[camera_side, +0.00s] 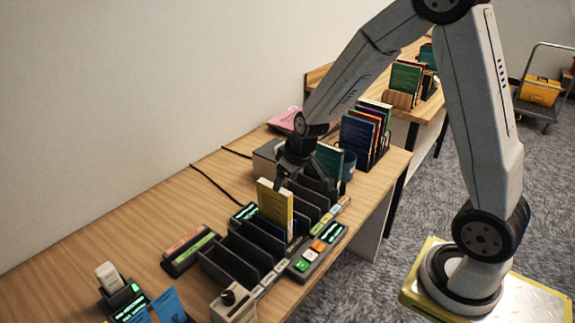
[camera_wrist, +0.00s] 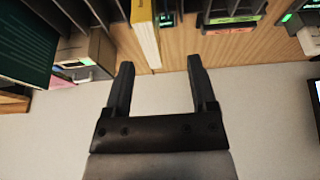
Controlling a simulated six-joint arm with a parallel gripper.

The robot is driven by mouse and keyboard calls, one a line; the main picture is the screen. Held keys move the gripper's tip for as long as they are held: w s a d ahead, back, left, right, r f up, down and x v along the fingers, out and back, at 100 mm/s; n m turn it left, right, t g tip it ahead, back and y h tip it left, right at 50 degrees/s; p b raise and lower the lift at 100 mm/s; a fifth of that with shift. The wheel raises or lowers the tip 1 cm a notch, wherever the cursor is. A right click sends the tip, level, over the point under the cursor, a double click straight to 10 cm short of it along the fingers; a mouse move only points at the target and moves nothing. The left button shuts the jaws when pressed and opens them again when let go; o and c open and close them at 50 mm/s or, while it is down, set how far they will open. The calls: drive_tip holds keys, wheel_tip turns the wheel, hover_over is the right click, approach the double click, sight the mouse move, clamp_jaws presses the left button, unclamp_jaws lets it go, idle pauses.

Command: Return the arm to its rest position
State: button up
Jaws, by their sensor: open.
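My gripper (camera_side: 294,165) is above the back of the desk sorter, just behind and above a yellow book (camera_side: 275,207). In the wrist view my gripper (camera_wrist: 157,72) has its two fingers apart with nothing between them. The yellow book stands upright in a slot of the black sorter (camera_side: 247,252). It also shows in the wrist view (camera_wrist: 146,38), beyond the fingertips. A dark green book (camera_side: 329,162) stands farther along, partly hidden behind my gripper. It fills the upper left of the wrist view (camera_wrist: 24,42).
A rack of coloured books (camera_side: 366,132) stands at the far end of the wooden desk (camera_side: 110,226). A control panel with lit buttons (camera_side: 318,246) lines the sorter's front. A label device (camera_side: 122,292) and a knob box (camera_side: 233,303) are nearer. A wall rises behind the desk.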

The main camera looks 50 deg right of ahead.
drive_tip(key=s+a+r, duration=0.1)
drive_tip(key=s+a, duration=0.1)
drive_tip(key=s, duration=0.5)
drive_tip(key=s+a+g, duration=0.1)
drive_tip(key=s+a, duration=0.2)
drive_tip(key=s, duration=0.3)
drive_tip(key=shift+s+a+r+g, duration=0.2)
drive_tip(key=shift+s+r+g, duration=0.1)
drive_tip(key=shift+s+r, duration=0.1)
